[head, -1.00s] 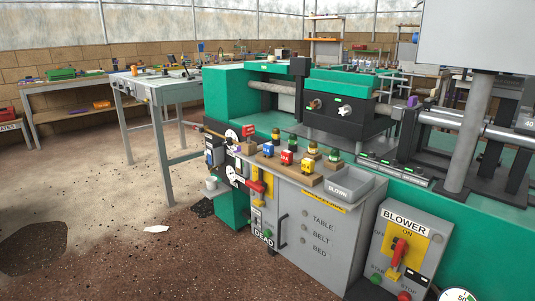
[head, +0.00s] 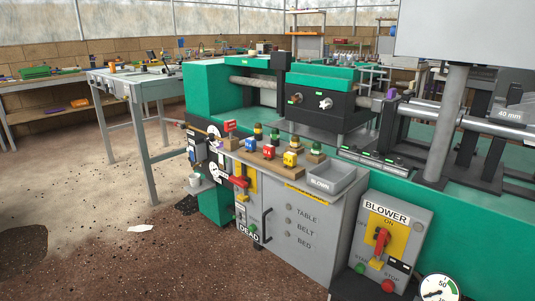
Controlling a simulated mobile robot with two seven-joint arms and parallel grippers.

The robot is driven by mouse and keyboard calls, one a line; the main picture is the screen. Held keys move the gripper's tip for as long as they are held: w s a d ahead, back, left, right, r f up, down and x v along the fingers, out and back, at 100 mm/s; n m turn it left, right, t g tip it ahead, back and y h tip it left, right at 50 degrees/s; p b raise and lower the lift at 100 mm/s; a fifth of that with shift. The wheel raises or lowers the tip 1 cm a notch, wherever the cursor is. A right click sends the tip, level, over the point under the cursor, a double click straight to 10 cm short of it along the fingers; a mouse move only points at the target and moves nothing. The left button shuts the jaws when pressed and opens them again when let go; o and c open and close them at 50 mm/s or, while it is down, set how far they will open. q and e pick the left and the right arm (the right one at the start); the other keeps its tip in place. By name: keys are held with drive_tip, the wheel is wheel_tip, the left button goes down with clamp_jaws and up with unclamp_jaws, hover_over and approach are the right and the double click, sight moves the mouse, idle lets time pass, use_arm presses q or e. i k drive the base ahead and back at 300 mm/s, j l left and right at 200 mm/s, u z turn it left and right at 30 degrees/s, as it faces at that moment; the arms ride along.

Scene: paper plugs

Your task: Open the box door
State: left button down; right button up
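A grey metal box (head: 325,237) marked TABLE, BELT and BED stands in front of the green machine, right of centre. A dark upright handle (head: 266,225) is on its front near the left edge, and the door looks shut. A narrow panel marked DEAD (head: 247,215) with a red lever (head: 238,182) adjoins its left side. Neither of my grippers shows in the head view.
Several coloured plugs on wooden blocks and a grey tray marked BLOWN (head: 325,180) sit on the box top. A BLOWER switch panel (head: 390,237) stands at right. A workbench (head: 140,84) stands at left.

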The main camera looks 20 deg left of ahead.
sight(302, 228)
drive_tip(key=i+j, duration=0.1)
drive_tip(key=i, duration=1.15)
